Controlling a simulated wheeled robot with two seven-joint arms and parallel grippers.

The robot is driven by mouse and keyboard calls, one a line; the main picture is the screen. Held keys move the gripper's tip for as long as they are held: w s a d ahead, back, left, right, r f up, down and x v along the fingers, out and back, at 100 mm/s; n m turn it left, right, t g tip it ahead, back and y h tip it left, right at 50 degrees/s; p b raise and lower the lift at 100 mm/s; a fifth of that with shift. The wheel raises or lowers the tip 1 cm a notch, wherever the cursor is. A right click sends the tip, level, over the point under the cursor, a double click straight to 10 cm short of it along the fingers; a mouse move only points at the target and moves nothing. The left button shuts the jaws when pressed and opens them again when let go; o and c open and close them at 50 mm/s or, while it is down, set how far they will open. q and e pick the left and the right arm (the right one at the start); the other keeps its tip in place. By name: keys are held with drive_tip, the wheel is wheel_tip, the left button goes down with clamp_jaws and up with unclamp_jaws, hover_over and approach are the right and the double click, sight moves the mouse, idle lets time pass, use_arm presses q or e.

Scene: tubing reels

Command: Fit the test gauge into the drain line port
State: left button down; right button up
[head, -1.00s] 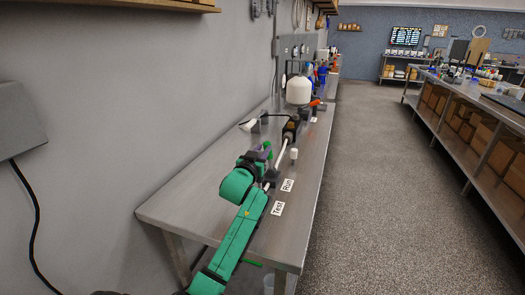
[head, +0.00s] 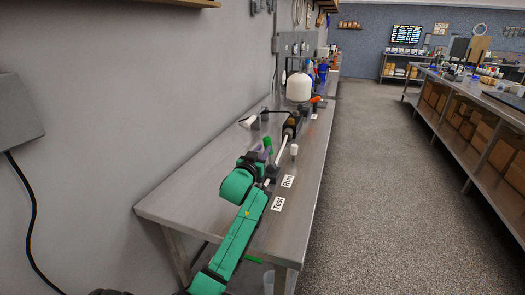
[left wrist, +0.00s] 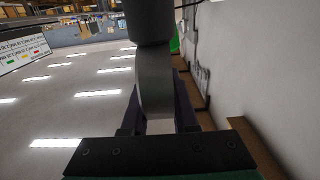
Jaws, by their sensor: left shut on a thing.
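My left gripper (left wrist: 158,122) is shut on a grey rounded thing (left wrist: 152,82), seen nearly edge-on in the left wrist view. It looks like the test gauge, but its face is hidden. A dark cylinder (left wrist: 149,20) joins or overlaps its top end. In the head view my green left arm reaches over the bench, and its gripper (head: 267,181) is small and partly hidden by the arm. A white tube (head: 281,150) runs from near the gripper to a black fitting (head: 290,127). I cannot make out which opening is the drain line port.
The steel bench (head: 190,195) carries a "Test" label (head: 277,204) and a "Run" label (head: 287,181). A small white cylinder (head: 294,150) stands right of the tube. A white domed tank (head: 299,88) stands farther back. The wall is close on the left; the floor at right is clear.

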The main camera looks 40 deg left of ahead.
use_arm(q)
drive_tip(key=shift+f+b, duration=1.15)
drive_tip(key=shift+f, duration=0.55)
drive_tip(key=c, duration=0.6)
unclamp_jaws()
drive_tip(key=shift+s+f, duration=0.1)
drive_tip(key=b+v, duration=0.2)
drive_tip(key=v, duration=1.2)
drive_tip(key=shift+b, duration=0.4)
drive_tip(key=shift+s+d, duration=0.2)
